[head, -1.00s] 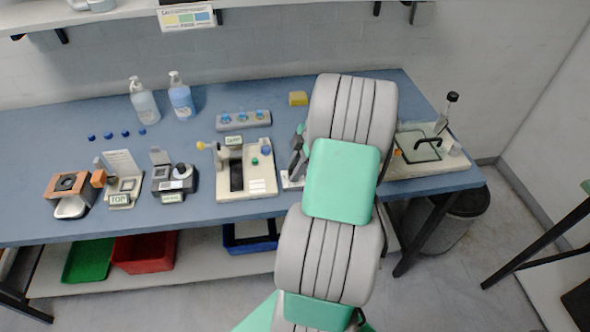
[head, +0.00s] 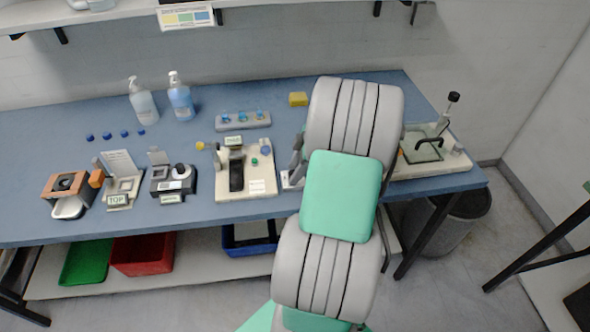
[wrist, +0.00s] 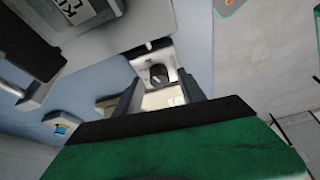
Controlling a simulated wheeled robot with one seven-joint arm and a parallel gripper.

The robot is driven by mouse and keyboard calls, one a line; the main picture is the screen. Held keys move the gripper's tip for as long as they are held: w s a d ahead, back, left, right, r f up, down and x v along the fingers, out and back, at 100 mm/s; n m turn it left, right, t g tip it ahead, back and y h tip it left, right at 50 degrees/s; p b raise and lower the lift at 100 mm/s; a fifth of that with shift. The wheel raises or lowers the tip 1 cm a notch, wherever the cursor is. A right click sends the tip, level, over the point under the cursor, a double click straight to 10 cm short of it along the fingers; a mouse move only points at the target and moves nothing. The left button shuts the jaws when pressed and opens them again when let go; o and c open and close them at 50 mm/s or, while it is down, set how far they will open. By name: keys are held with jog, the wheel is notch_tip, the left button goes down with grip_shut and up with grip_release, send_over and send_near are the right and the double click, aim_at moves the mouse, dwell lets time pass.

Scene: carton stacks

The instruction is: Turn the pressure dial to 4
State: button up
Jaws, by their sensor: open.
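A dark round dial (wrist: 158,72) with a light pointer mark sits on a pale plate in the wrist view. My gripper (wrist: 160,84) is open, with one finger on each side of the dial in the picture. I cannot tell whether the fingers touch it or how far off it is. The scale numbers are too small to read. In the head view, a white plate (head: 289,181) shows at the left edge of my arm.
A cream fixture (head: 262,186) with a dark slot stands just left of my arm. A cream base (head: 450,163) with a glass panel and upright lever stands to the right. Several small devices line the blue bench's left part. A yellow block (head: 298,99) lies behind.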

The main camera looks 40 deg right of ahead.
jog(key=v, duration=0.7)
jog(key=shift+r, duration=0.3)
jog(key=shift+s, duration=0.1)
